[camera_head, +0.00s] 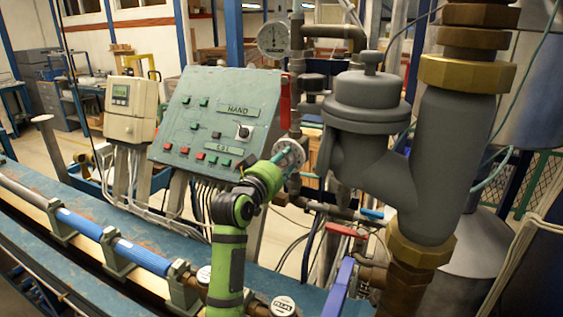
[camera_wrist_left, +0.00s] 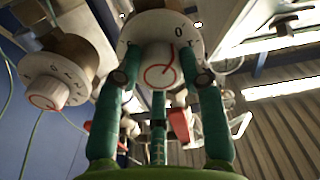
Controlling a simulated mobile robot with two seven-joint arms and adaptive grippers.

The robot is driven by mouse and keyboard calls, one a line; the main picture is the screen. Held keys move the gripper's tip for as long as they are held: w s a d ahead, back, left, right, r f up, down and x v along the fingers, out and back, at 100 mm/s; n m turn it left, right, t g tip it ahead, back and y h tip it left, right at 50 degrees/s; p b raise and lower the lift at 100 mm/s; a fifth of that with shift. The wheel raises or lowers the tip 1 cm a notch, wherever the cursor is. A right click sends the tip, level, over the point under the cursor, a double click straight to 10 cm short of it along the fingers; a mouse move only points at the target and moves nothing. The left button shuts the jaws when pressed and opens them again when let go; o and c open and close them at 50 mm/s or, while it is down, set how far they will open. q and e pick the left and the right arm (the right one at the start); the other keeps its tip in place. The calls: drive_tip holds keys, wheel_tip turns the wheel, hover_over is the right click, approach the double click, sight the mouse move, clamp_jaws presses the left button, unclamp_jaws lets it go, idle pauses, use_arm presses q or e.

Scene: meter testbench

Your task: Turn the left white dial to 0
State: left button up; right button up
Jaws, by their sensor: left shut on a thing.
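A white round dial (camera_head: 292,151) sits on the pipework in the middle of the head view. My left gripper (camera_head: 281,160) reaches it from the lower left. In the left wrist view, the teal fingers of this gripper (camera_wrist_left: 159,78) close around the knob of a white dial (camera_wrist_left: 160,66). The knob has a red ring and line that points up and right, roughly toward the "0" on the scale behind. A second white dial (camera_wrist_left: 45,92) with a red mark is at the left, apart from the fingers. My right gripper is not in view.
A large grey valve body (camera_head: 365,140) with brass fittings stands close at right. A green control panel (camera_head: 220,118) is behind my left arm. A red-handled lever (camera_head: 346,231) and blue lever (camera_head: 338,290) are below the dial. A round gauge (camera_head: 273,39) is above.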

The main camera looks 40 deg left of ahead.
use_arm(q)
drive_tip(key=o, duration=1.1)
drive_tip(key=shift+o, duration=0.2)
drive_tip(key=v, duration=1.2)
